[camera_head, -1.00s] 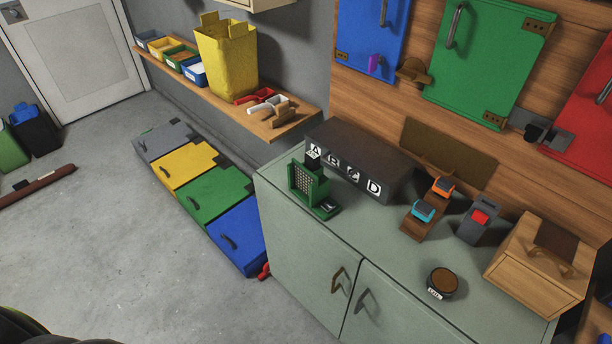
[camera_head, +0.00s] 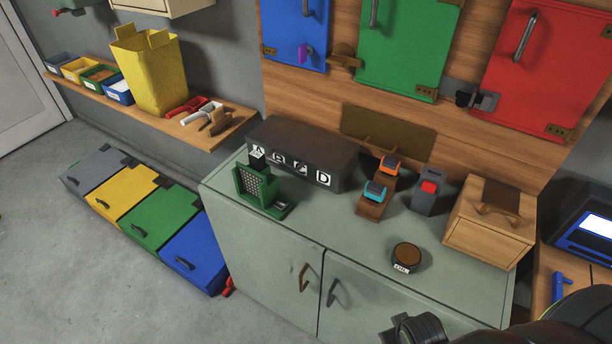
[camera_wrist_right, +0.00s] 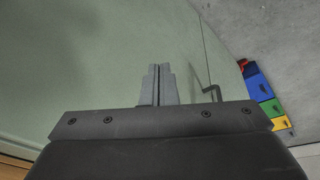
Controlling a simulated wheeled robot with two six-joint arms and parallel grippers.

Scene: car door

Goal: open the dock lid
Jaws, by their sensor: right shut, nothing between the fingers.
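I cannot tell for certain which thing is the dock. On the grey-green cabinet (camera_head: 262,285) stand a long dark box (camera_head: 345,165) with letter labels and a pale wooden box (camera_head: 480,236) with a brown strip and handle on its sloped top. A small grey unit (camera_head: 425,203) with a red button stands between them. All look closed. My right gripper (camera_wrist_right: 158,84) is shut and empty, with plain green cabinet surface beyond its fingertips. A dark part of my arm shows at the bottom right of the head view. My left gripper is in no current view.
A round brown-topped tin (camera_head: 407,256) sits near the cabinet's front. A green perforated stand (camera_head: 258,186) is at its left end. A bent door handle (camera_wrist_right: 212,91) is close right of my fingers. A screen device (camera_head: 585,235) stands at the far right.

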